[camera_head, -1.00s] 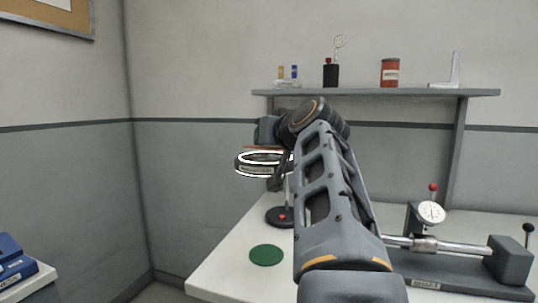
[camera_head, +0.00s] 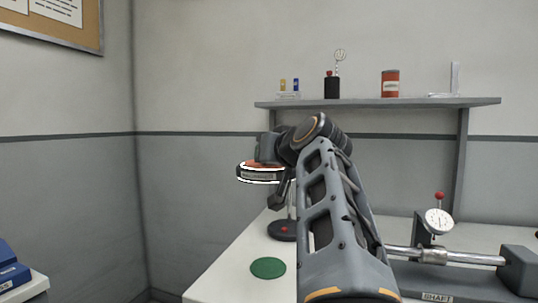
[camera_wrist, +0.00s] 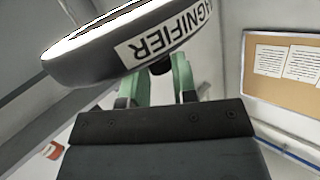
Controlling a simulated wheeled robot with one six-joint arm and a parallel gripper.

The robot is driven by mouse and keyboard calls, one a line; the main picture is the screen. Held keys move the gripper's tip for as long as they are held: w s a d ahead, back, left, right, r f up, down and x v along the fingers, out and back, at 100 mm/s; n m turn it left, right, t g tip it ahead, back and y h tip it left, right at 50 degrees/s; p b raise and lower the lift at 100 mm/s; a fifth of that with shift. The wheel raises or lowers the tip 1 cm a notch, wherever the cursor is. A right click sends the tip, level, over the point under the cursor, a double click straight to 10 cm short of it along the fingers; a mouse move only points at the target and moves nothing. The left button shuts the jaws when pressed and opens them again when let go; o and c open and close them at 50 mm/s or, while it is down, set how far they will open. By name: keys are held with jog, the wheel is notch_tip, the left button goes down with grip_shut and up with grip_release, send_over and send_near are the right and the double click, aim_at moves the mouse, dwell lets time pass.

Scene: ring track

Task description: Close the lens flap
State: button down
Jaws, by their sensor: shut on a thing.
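The magnifier (camera_head: 261,177) is a dark round head with a white light ring, on a stand with a black base (camera_head: 283,230) on the table. An orange-brown surface, which looks like the lens flap (camera_head: 262,163), shows on top of the head, close to level; its exact angle cannot be told. In the wrist view the magnifier rim (camera_wrist: 85,63) and its label cross the top. My gripper (camera_wrist: 158,78) has green-padded fingers reaching behind this rim, a gap between them. It is shut on a dark part, apparently the flap's edge, mostly hidden by the rim.
A green disc (camera_head: 268,268) lies on the white table (camera_head: 225,280). A shaft fixture with a dial gauge (camera_head: 438,221) stands at the right. A shelf (camera_head: 400,103) with small items hangs behind. Blue boxes (camera_head: 12,275) are at the far left.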

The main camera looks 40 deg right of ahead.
jog(key=c, duration=0.9)
grip_release()
jog(key=shift+w+a+f, duration=0.1)
jog(key=shift+w+f, duration=0.05)
jog(key=shift+f, duration=0.2)
jog(key=shift+c, duration=0.2)
jog(key=shift+s, duration=0.4)
jog(key=r+p+v, duration=0.1)
jog(key=v, duration=1.2)
jog(key=shift+a+p, duration=0.2)
jog(key=shift+p, duration=0.1)
jog(key=shift+s, duration=0.1)
jog(key=shift+r, duration=0.1)
